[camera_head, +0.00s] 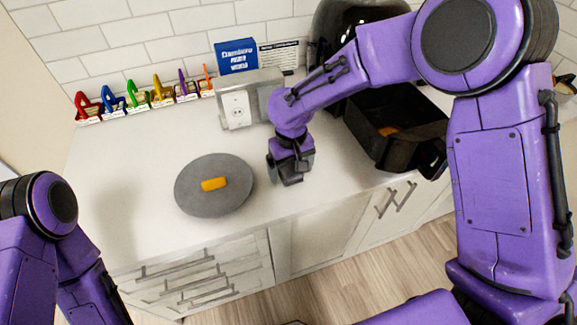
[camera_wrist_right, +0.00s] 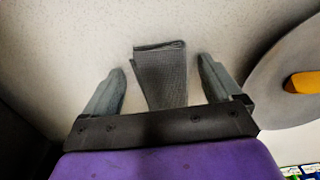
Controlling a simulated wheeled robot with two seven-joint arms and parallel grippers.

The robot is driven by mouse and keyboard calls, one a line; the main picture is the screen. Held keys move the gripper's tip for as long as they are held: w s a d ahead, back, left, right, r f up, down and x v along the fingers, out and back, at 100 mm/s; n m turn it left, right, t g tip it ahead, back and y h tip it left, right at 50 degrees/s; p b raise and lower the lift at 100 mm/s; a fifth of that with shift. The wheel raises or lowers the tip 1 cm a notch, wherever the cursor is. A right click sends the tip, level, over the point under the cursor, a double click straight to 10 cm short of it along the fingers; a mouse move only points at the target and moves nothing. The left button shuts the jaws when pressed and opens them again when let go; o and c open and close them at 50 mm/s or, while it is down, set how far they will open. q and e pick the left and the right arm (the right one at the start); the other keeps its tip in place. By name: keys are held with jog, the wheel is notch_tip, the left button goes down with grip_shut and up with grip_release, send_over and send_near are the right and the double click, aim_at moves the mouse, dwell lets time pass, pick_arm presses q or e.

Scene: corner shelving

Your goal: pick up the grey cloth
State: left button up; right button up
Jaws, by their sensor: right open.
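The grey cloth (camera_wrist_right: 160,72) is folded and lies on the pale countertop in the right wrist view. My right gripper (camera_wrist_right: 161,72) is open, with one finger on each side of the cloth and a gap at both sides. The cloth runs back toward the gripper's palm, where its near end is hidden. In the head view my right gripper (camera_head: 290,176) is low over the counter, right of the round grey board; I cannot make out the cloth there. Of my left arm only links show at the lower left; its gripper is out of view.
The round grey board (camera_head: 232,200) with an orange block (camera_head: 213,184) lies left of my right gripper. A black air fryer basket (camera_head: 385,112) stands to the right. Several coloured clips (camera_head: 135,96), a socket box (camera_head: 238,110) and a blue box (camera_head: 236,56) line the wall.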

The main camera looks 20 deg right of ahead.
aim_at(290, 168)
jog(key=c, duration=1.1)
jog(key=shift+w+r, duration=0.1)
jog(key=shift+r, duration=0.2)
notch_tip(290, 168, up, 3)
jog(key=shift+a+f, duration=0.1)
jog(key=s+a+r, duration=0.3)
jog(key=s+a+r+b, duration=0.1)
jog(key=s+a+r, duration=0.1)
jog(key=s+r, duration=0.1)
jog(key=s+a+r, duration=0.3)
jog(key=s, duration=0.2)
jog(key=shift+a+r, duration=0.3)
jog(key=shift+a, duration=0.05)
jog(key=shift+o, duration=0.4)
